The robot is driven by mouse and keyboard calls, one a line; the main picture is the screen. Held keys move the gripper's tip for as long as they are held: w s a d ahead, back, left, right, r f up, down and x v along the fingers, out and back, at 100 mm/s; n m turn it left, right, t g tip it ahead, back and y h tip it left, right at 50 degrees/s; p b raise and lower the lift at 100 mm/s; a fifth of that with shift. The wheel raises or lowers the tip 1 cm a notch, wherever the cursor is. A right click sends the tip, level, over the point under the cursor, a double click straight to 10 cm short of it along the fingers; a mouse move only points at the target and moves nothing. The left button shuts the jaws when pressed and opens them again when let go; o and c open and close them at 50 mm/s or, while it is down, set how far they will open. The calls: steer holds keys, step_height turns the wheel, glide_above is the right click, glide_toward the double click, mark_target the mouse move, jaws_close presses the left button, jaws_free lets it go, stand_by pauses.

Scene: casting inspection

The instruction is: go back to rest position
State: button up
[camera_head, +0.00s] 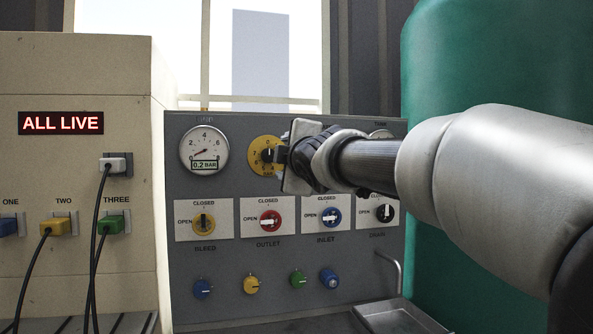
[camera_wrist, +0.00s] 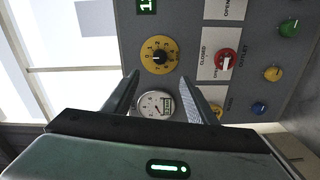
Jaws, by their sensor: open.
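My gripper (camera_head: 283,156) is in front of the grey panel, close to the yellow dial (camera_head: 264,155), whose right part it hides in the head view. In the wrist view the two fingers of my gripper (camera_wrist: 160,77) are spread apart with nothing held between them. The yellow dial with a dark knob (camera_wrist: 160,56) lies just beyond the fingertips. The round white gauge (camera_wrist: 153,103) shows between the fingers. In the head view the gauge (camera_head: 204,150) reads 0.2 BAR. My arm reaches in from the right.
The grey panel (camera_head: 225,292) carries yellow, red, blue and black valves and several small coloured knobs. A green tank (camera_head: 470,60) stands at right behind my arm. A metal tray (camera_head: 398,318) is below. A beige cabinet (camera_head: 75,75) with an ALL LIVE sign and cabled plugs stands left.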

steer(key=s+d+f+m+g+h, duration=0.4)
steer(key=s+d+f+m, duration=0.5)
steer(key=d+f, duration=0.5)
steer(key=s+d+f+m+g+p, duration=0.1)
steer(key=s+f+m+g, duration=0.25)
steer(key=s+f, duration=0.45)
steer(key=s+d+f+m+g+h, duration=0.15)
steer(key=s+f+m, duration=0.35)
steer(key=s, duration=0.5)
steer(key=s+d+f+m+g+y+p, duration=0.1)
steer(key=s+f+m+g, duration=0.15)
steer(key=s+f, duration=0.6)
step_height(320, 180, up, 25)
steer(key=p, duration=2.3)
steer(key=shift+s+f+n, duration=0.15)
steer(key=shift+f+n, duration=0.05)
steer(key=shift+n, duration=0.1)
